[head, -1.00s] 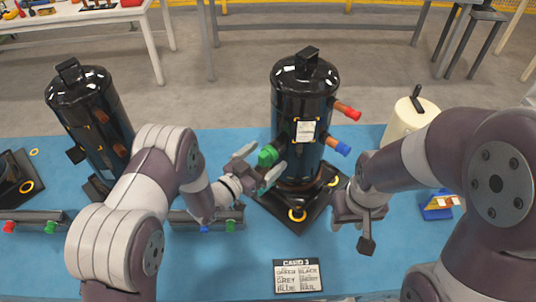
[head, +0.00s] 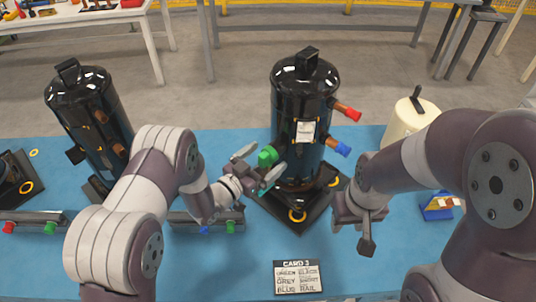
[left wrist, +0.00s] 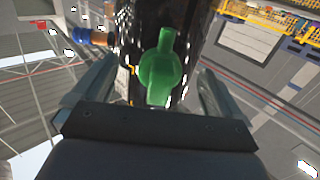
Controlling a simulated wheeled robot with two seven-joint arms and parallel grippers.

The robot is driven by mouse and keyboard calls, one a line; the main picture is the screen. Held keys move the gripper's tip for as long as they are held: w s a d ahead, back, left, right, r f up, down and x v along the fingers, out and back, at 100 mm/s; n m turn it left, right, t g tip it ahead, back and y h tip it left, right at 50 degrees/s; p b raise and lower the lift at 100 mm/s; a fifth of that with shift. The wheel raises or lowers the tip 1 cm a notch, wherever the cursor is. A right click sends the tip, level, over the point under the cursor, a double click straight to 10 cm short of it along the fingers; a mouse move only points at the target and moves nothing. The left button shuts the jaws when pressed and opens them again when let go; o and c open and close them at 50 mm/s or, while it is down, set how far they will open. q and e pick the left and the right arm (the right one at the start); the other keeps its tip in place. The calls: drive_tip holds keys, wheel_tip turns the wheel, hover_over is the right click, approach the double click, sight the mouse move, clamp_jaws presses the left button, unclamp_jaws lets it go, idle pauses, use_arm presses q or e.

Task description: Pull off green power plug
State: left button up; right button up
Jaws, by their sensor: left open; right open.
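The green power plug (head: 267,156) sits on the left side of the black compressor (head: 301,100) in the middle of the head view. In the left wrist view the green plug (left wrist: 159,68) stands out against the black compressor body, between my finger tips. My left gripper (head: 258,165) is open, with its fingers on either side of the plug. I cannot tell whether they touch it. My right gripper (head: 362,225) is right of the compressor's base, pointing down and clear of it. Its fingers are hard to make out.
The compressor also carries a red plug (head: 348,112) and a blue plug (head: 342,149) on its right. A second black compressor (head: 90,120) stands at left. A grey rail (head: 180,217) with blue and green pieces lies below my left gripper. A card (head: 298,277) lies in front.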

sight(260, 162)
use_arm(q)
drive_tip(key=c, duration=1.9)
drive_tip(key=shift+o, duration=0.2)
drive_tip(key=shift+p+v, duration=0.6)
drive_tip(key=shift+v, duration=2.4)
